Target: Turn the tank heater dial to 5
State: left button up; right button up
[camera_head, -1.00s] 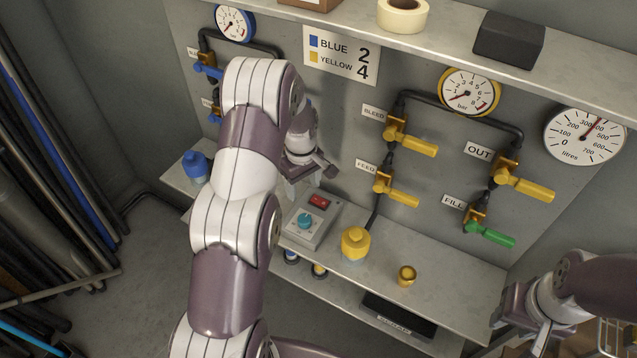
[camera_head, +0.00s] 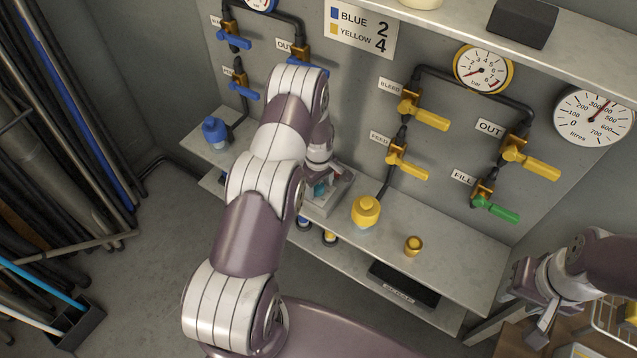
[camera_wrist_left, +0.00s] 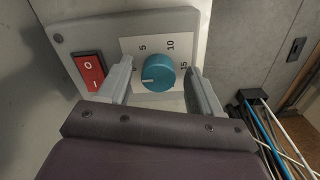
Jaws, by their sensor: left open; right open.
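The tank heater box (camera_head: 326,203) sits on the bench, partly hidden behind my left arm in the head view. Its teal dial (camera_wrist_left: 158,74) shows clearly in the left wrist view, on a white scale marked 0, 5, 10 and 15. The dial's white mark points left, near the 0. A red rocker switch (camera_wrist_left: 89,72) is to its left. My left gripper (camera_wrist_left: 160,80) is open, with one finger on each side of the dial; I cannot tell whether they touch it. In the head view my left gripper (camera_head: 318,184) is at the box. My right gripper (camera_head: 532,318) is open and empty at lower right.
A yellow-capped bottle (camera_head: 366,212) and a small brass cup (camera_head: 413,246) stand on the bench right of the box. A blue bottle (camera_head: 215,132) stands at its left end. Yellow-handled valves (camera_head: 430,117) stick out from the panel above.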

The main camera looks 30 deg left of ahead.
pick_arm(q)
jog(key=shift+w+f, duration=0.1)
jog(key=shift+w, duration=0.05)
jog(key=shift+c, duration=0.9)
jog(key=c, duration=0.9)
